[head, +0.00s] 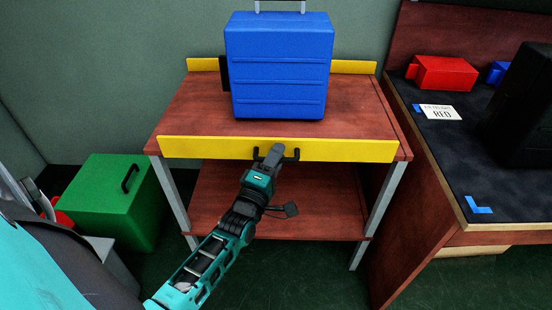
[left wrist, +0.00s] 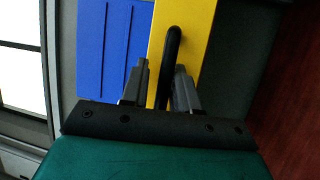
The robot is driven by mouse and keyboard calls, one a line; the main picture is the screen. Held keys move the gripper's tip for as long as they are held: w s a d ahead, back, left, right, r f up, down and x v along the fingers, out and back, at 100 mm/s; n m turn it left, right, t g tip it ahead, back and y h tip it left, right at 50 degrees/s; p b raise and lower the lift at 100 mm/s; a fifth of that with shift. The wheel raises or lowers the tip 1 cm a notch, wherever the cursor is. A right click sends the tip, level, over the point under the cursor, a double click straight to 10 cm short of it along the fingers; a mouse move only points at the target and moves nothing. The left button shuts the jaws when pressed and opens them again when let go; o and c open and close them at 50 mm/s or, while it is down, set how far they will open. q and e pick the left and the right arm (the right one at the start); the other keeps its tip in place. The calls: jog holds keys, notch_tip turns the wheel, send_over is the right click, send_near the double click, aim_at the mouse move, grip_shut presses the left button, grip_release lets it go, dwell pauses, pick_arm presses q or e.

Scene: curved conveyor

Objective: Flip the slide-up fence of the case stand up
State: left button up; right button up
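The case stand (head: 190,108) has a reddish wooden top. A long yellow fence (head: 350,150) runs along its front; its top edge shows above the level of the tabletop's front edge. A black bar handle (head: 294,156) sits mid-fence. My left gripper (head: 274,152) is at this handle, covering part of it. In the left wrist view, the handle (left wrist: 171,50) lies between the fingers of my left gripper (left wrist: 160,78), and some yellow shows between handle and one finger, so they look open around it. My right gripper is not in view.
A blue case (head: 278,75) stands upright on the stand, behind the front fence. A yellow rear fence (head: 354,67) is behind it. A green case (head: 115,200) is on the floor at left. A dark-topped table (head: 500,200) with a red case (head: 444,73) is at right.

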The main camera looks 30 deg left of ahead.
pick_arm(q)
jog(key=p+v, duration=0.1)
jog(key=v, duration=1.1)
jog(key=shift+s, duration=0.4)
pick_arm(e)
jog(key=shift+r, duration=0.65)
pick_arm(q)
jog(key=s+d+m+g+h+p, duration=0.5)
jog(key=d+m+g+p, duration=0.3)
jog(key=m, duration=1.3)
jog(key=shift+s+d+r+m+g+p, duration=0.2)
jog(key=shift+d+m+g+p, duration=0.15)
jog(key=shift+d+p, duration=0.7)
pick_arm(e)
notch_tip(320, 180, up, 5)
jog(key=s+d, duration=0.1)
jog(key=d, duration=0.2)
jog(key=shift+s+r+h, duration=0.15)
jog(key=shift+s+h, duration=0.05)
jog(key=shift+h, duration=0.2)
